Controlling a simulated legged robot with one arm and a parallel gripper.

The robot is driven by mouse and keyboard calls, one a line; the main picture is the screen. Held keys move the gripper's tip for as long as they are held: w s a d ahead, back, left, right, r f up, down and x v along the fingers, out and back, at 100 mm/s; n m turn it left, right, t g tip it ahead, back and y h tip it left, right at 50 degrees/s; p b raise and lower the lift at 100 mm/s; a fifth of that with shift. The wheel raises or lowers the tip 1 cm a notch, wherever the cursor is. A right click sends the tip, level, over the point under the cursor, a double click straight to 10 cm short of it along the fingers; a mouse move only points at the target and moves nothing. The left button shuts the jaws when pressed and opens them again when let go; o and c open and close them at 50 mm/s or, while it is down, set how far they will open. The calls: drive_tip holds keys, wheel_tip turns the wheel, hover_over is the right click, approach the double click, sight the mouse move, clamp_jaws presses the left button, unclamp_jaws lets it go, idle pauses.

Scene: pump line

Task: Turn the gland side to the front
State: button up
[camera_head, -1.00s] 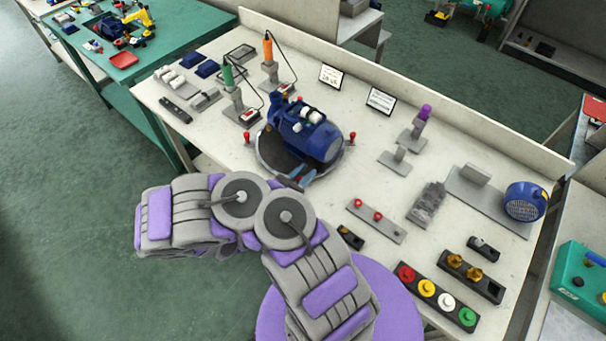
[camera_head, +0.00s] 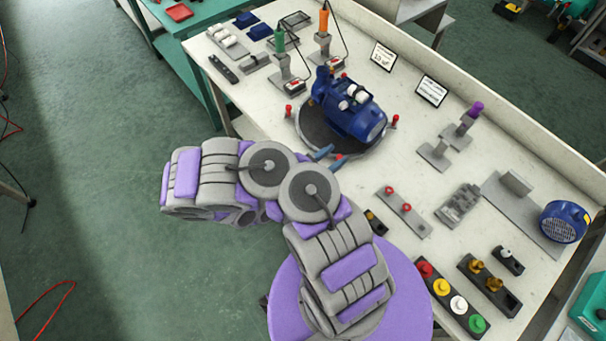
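The blue pump unit (camera_head: 345,112) lies on a dark round turntable (camera_head: 312,132) on the white bench. Its round end faces the right front, and two white parts show on its top. I cannot make out which side carries the gland. Red knobs stand around the turntable rim: left (camera_head: 288,110), right (camera_head: 395,120), and one at the front (camera_head: 339,156). My gripper (camera_head: 331,158) is at the turntable's front edge, with blue fingertips beside the front knob. My own arm hides most of the gripper, so I cannot see whether it grips the knob.
Two tool stands with a green (camera_head: 279,40) and an orange (camera_head: 323,22) handle stand behind the pump. Two signs (camera_head: 384,56) stand along the back. Grey fixtures, a button strip (camera_head: 450,295) and a blue round part (camera_head: 564,222) lie to the right.

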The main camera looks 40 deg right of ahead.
drive_tip(key=s+a+p, duration=0.1)
drive_tip(key=a+p, duration=0.2)
drive_tip(key=a, duration=1)
drive_tip(key=shift+a, duration=0.4)
drive_tip(key=s+d+r+m+g+y, duration=0.1)
drive_tip(key=s+r+m+g+y, duration=0.25)
drive_tip(key=r+m, duration=0.45)
drive_tip(key=s+d+r+m+g+y, duration=0.25)
drive_tip(key=r+m+g, duration=0.25)
drive_tip(key=r, duration=0.5)
drive_tip(key=s+a+r+m+t+y, duration=0.5)
drive_tip(key=s+a+r+m+y, duration=0.1)
drive_tip(key=s+a+r+y, duration=0.5)
drive_tip(key=shift+s+a+r+y, duration=0.3)
drive_tip(key=shift+a+y, duration=0.2)
drive_tip(key=shift+a, duration=0.4)
